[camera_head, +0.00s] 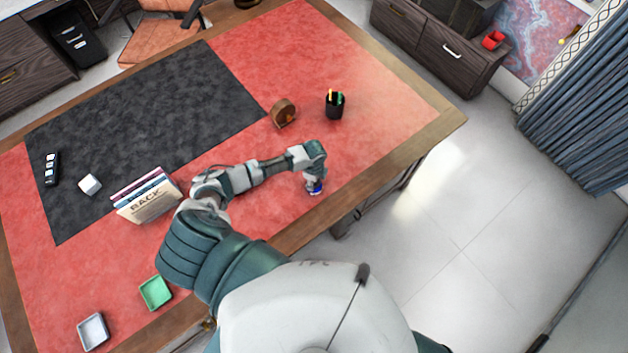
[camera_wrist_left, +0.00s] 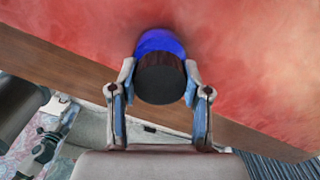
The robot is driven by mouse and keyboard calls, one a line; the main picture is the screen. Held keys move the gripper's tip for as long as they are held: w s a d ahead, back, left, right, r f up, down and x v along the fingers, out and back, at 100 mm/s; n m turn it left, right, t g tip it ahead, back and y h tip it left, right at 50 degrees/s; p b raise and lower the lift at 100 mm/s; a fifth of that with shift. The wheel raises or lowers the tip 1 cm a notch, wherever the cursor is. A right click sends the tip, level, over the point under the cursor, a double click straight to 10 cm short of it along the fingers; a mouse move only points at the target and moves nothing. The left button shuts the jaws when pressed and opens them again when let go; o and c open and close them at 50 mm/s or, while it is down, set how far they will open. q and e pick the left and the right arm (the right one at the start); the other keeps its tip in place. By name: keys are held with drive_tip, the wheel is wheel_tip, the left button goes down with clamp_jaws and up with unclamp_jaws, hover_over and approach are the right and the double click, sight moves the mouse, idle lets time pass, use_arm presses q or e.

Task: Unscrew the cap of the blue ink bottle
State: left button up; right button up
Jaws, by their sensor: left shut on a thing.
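The blue ink bottle (camera_head: 317,190) stands on the red leather of the desk, near its front edge. My left gripper (camera_head: 313,181) reaches down over it from above and hides most of it. In the left wrist view the bottle's blue glass (camera_wrist_left: 160,41) shows beyond its dark, ribbed cap (camera_wrist_left: 160,79). The cap is between the two fingertips of my left gripper (camera_wrist_left: 160,85), which are shut on its sides. The cap appears to be on the bottle; the joint between them is hard to make out. My right gripper is not in view.
A black pen cup (camera_head: 335,106) and a round brown object (camera_head: 283,113) stand farther back. Books (camera_head: 147,195) stand left of my arm. A green tray (camera_head: 155,292) and a white tray (camera_head: 93,331) lie at the lower left. The desk's wooden edge (camera_head: 375,170) is close to the bottle.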

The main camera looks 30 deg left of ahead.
use_arm(q)
drive_tip(key=shift+s+f, duration=0.2)
drive_tip(key=shift+f, duration=0.05)
drive_tip(key=n, duration=0.4)
drive_tip(key=shift+f, duration=0.1)
drive_tip(key=shift+n, duration=0.7)
drive_tip(key=n, duration=0.2)
drive_tip(key=shift+n, duration=0.3)
drive_tip(key=shift+s+n, duration=0.1)
drive_tip(key=shift+n, duration=1.9)
